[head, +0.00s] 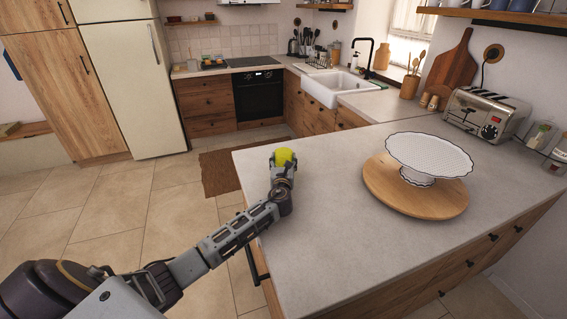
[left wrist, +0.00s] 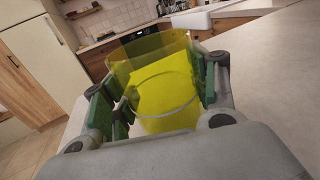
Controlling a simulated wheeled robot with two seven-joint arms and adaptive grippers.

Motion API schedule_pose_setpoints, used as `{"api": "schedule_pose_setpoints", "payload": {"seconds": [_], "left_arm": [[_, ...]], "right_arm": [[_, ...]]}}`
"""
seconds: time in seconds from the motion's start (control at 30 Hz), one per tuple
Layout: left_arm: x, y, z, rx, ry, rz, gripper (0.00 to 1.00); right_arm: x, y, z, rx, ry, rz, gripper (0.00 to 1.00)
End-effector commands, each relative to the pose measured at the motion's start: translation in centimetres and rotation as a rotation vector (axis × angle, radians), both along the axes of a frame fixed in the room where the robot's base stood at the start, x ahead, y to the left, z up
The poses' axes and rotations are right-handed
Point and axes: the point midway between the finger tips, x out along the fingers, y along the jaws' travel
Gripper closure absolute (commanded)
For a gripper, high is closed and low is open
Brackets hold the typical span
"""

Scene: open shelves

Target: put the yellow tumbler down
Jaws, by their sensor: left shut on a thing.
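The yellow tumbler (head: 284,156) is see-through and shows at the end of my left arm, over the far left corner of the grey counter (head: 330,240). In the left wrist view the tumbler (left wrist: 165,85) sits between the green-padded fingers of my left gripper (left wrist: 160,95). The left gripper (head: 283,165) is shut on it. The gripper hides the tumbler's lower part in the head view, so I cannot tell whether its base touches the counter. My right gripper is in neither view.
A white cake stand (head: 428,155) stands on a round wooden board (head: 385,192) to the right. A toaster (head: 485,112) and glass jars are at the back right. The counter between my left gripper and the board is clear. The counter's left edge lies close to my left arm.

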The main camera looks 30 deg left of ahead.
Motion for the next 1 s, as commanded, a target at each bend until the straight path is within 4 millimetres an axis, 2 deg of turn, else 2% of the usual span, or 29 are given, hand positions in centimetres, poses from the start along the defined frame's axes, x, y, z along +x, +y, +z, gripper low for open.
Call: {"api": "schedule_pose_setpoints", "payload": {"seconds": [0.43,0.47,0.6,0.63,1.0], "left_arm": [[0.0,0.0,-0.3,0.001,-0.002,0.000,0.71],[0.0,0.0,-0.4,0.000,0.000,0.000,0.40],[0.0,0.0,-0.3,0.000,0.000,0.000,0.22],[0.0,0.0,-0.3,0.000,0.000,0.000,0.20],[0.0,0.0,-0.3,0.000,0.000,0.000,0.20]], "right_arm": [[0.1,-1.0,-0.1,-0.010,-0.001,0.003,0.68],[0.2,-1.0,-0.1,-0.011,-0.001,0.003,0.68],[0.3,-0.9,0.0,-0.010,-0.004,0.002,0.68],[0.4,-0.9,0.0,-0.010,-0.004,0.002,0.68],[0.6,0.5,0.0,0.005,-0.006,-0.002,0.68]]}}
